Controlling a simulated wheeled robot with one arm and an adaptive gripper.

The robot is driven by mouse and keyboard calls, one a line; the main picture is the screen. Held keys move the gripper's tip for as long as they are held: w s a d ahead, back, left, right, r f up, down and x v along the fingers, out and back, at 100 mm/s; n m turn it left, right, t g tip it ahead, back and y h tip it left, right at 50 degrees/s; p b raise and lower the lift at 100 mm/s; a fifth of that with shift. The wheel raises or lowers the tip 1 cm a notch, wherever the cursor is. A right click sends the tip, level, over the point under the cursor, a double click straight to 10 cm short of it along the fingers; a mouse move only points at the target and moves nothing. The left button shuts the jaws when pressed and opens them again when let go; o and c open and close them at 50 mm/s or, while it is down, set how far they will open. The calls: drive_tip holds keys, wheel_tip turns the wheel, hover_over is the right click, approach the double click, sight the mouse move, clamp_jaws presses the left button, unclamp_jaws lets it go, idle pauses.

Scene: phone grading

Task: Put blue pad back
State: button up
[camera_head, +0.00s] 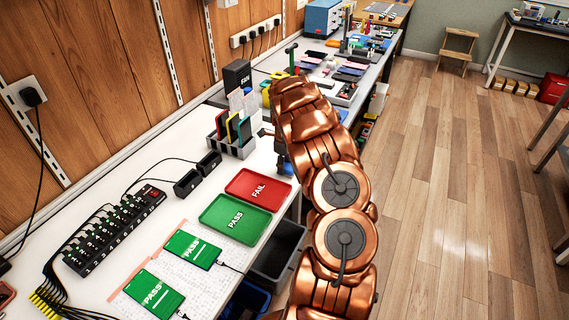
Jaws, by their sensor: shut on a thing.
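My gripper (280,148) is at the front right of the rack, mostly hidden behind my copper arm. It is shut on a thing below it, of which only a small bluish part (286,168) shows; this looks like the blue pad. A dark grey slotted rack (222,148) stands on the white bench to the left of my gripper. Several upright coloured pads (232,127) with dark faces stand in it. My gripper is apart from the rack, by its right side.
A red FAIL tray (258,203) and a green PASS tray (219,232) lie in front of the rack. Two phones showing PASS (192,250) lie nearer. A black hub (115,230) with cables is at left. Dark bins (277,255) stand below the bench edge.

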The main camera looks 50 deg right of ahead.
drive_tip(key=shift+f, duration=0.2)
drive_tip(key=o, duration=1)
drive_tip(key=shift+r, duration=0.1)
wheel_tip(320, 180, up, 12)
drive_tip(key=b, duration=0.3)
drive_tip(key=s+a+r+n, duration=0.2)
drive_tip(key=a+r+n, duration=0.2)
drive_tip(key=a, duration=0.3)
drive_tip(key=s+a+r+n, duration=0.1)
drive_tip(key=a+r+n, duration=0.2)
drive_tip(key=a, duration=0.3)
drive_tip(key=s+a+r+n+g, duration=0.1)
drive_tip(key=s+a+r+n, duration=0.1)
drive_tip(key=s+a+n, duration=0.4)
drive_tip(key=s+a+r+n, duration=0.2)
drive_tip(key=a+n, duration=0.1)
drive_tip(key=a, duration=0.6)
drive_tip(key=s+a+f+n, duration=0.1)
drive_tip(key=s+a+n, duration=0.4)
drive_tip(key=s, duration=0.2)
drive_tip(key=s+a+f+n, duration=0.1)
drive_tip(key=s+a+n, duration=0.4)
drive_tip(key=s+n, duration=0.1)
drive_tip(key=s+a+f+n, duration=0.1)
drive_tip(key=s+a+n, duration=0.3)
drive_tip(key=s, duration=0.5)
drive_tip(key=shift+a+f+n+g, duration=0.35)
drive_tip(key=shift+a+n+g, duration=0.05)
drive_tip(key=shift+n, duration=0.5)
